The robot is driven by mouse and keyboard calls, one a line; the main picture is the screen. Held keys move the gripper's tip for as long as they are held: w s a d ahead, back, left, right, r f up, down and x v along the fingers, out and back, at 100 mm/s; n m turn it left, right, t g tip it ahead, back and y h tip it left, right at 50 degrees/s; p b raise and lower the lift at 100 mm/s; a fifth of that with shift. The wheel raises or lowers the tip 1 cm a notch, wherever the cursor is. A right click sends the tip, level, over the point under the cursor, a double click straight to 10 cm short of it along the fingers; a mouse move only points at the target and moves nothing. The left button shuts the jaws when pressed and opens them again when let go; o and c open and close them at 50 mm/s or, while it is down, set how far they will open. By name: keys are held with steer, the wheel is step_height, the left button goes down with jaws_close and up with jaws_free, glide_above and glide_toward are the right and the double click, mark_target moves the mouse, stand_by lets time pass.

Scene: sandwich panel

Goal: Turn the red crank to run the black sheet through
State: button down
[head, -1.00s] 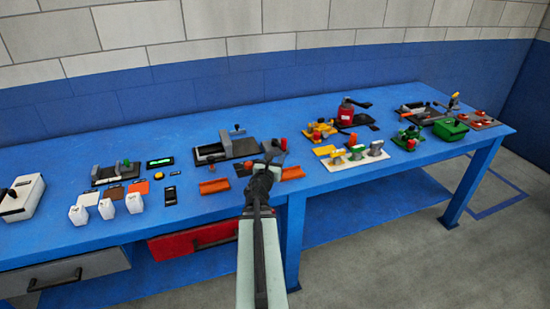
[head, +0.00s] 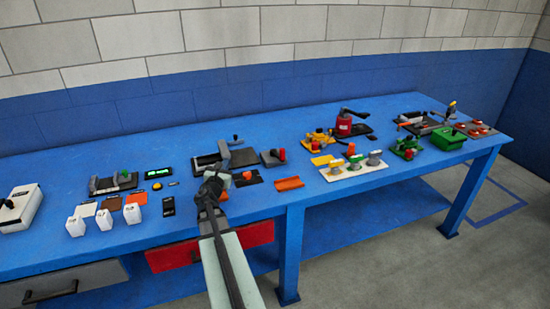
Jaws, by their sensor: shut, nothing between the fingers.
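Between two orange trays, a small unit with a red-orange knob (head: 247,175) stands over a dark flat piece (head: 256,181). Another red knob (head: 281,153) stands on a grey block just behind. I cannot tell for sure which of these is the crank, nor pick out the black sheet clearly. My gripper (head: 222,179) is shut and empty. It appears left of the red-orange knob and covers part of the left orange tray. Whether it touches anything is unclear.
A grey and black press (head: 209,160) stands behind my gripper. The right orange tray (head: 289,183) is in plain view. More fixtures, including a green box (head: 449,139), stand right.

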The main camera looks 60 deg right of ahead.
mark_target(281, 154)
steer(key=shift+d+m+g, duration=0.45)
steer(key=shift+m+g, duration=0.05)
steer(key=shift+g, duration=0.1)
steer(key=s+m+g, duration=0.1)
steer(key=s+d+m+g, duration=0.1)
steer(key=g, duration=0.1)
steer(key=s+m+g, duration=0.1)
steer(key=shift+s+d+f+g+h, duration=0.25)
steer(key=shift+d+f+g+h, duration=0.05)
steer(key=shift+d+g, duration=0.1)
steer(key=s+g, duration=0.1)
steer(key=s, duration=0.1)
steer(key=s+m+g, duration=0.1)
steer(key=s+g, duration=0.1)
steer(key=s+a+m+g+y, duration=0.1)
steer(key=s+g, duration=0.1)
steer(key=shift+f, duration=0.1)
steer(key=x, duration=1.3)
steer(key=shift+s+d, duration=0.3)
steer(key=shift+s, duration=0.15)
